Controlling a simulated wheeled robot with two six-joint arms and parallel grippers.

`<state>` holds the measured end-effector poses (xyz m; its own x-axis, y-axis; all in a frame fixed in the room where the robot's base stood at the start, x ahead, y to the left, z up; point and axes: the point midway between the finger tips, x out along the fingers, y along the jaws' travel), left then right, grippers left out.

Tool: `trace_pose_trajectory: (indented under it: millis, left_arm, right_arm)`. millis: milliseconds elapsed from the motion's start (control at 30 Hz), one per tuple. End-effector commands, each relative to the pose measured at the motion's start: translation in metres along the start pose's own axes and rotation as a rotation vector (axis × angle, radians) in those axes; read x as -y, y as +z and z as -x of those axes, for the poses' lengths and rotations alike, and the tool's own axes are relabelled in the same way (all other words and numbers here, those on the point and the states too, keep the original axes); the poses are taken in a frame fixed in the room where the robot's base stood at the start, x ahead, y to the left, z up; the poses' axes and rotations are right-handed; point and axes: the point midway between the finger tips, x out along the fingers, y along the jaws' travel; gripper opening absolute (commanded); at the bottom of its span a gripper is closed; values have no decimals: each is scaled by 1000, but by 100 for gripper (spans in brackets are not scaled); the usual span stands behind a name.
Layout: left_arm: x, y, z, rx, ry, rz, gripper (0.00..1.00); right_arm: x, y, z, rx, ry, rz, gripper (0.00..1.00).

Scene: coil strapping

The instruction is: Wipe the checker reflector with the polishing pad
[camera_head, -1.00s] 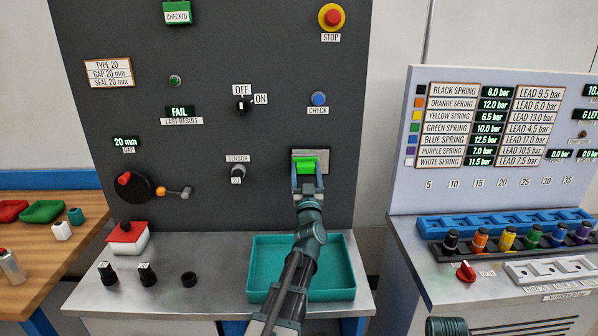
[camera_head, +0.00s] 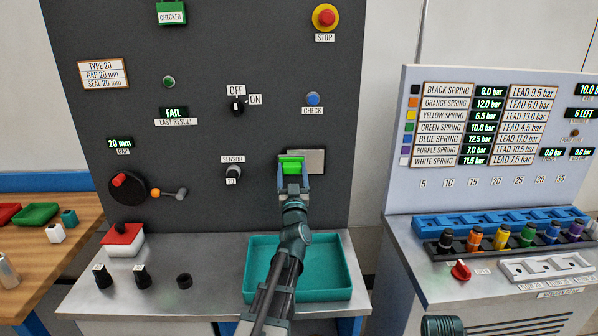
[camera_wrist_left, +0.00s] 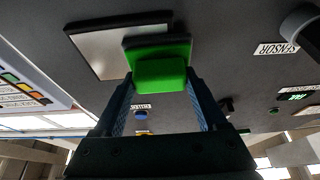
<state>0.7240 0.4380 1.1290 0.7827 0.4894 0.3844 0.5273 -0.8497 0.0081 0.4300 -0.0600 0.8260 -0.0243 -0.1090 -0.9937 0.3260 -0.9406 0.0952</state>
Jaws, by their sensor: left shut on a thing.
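The polishing pad (camera_head: 291,164) is a bright green block. My left gripper (camera_head: 293,185) is shut on it and holds it up at the dark panel. The checker reflector (camera_head: 311,161) is a pale grey plate in a dark frame on the panel. The pad covers the left part of the reflector, and the rest shows to its right. In the left wrist view the pad (camera_wrist_left: 160,75) sits between the fingers and overlaps one end of the reflector (camera_wrist_left: 115,48); whether they touch is hard to tell. My right gripper is not in view.
A teal tray (camera_head: 337,267) stands on the metal bench below the reflector. A spring console (camera_head: 490,150) stands at the right. A red-topped block (camera_head: 122,240) is at the bench's left.

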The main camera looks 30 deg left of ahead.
Motion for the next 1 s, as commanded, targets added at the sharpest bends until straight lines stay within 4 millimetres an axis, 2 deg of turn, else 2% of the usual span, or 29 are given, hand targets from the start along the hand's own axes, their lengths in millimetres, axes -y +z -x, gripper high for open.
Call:
trace_pose_trajectory:
  millis: [133,567,1000]
  left_arm:
    - [6,0,0,0,-1,0,30]
    - [6,-2,5,0,0,0,30]
    - [6,-18,42,0,0,1,30]
  right_arm:
    - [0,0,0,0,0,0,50]
    - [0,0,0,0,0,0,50]
    - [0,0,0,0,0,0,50]
